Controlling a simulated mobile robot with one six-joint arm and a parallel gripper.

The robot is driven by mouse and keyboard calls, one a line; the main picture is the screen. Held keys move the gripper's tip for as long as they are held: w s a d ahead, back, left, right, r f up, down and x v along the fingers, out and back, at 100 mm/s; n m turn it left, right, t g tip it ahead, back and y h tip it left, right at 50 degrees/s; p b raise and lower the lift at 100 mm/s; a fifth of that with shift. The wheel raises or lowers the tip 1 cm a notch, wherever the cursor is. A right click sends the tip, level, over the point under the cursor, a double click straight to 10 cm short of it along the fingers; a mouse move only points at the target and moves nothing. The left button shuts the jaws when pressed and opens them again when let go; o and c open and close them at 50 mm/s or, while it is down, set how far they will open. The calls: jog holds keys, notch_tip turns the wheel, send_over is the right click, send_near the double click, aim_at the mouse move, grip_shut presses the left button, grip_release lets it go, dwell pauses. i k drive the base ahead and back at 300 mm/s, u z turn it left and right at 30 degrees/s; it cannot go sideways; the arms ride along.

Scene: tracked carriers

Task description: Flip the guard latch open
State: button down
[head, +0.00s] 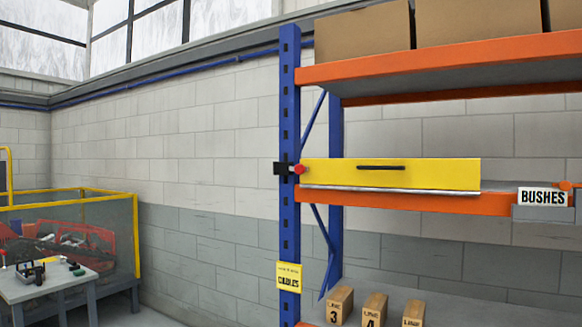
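A black latch (282,169) with a red knob (299,169) is on the blue rack upright in the head view, at the left end of the yellow guard panel (440,175). The knob touches or nearly touches the panel's left edge; I cannot tell which. The panel has a dark bar handle (381,168) and stands along the orange shelf beam, with a pale strip along its lower edge. What lies behind the panel is hidden. My gripper is not in view.
The blue upright (290,220) carries a yellow label (289,276). Cardboard boxes (362,35) stand on the upper shelf. A grey bin marked BUSHES (542,213) is at right. Numbered wooden blocks (374,308) stand below. A table (55,286) with small items is at lower left.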

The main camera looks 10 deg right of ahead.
aim_at(299, 169)
jog(key=z, duration=0.05)
jog(key=i, duration=0.9)
jog(key=u, duration=0.05)
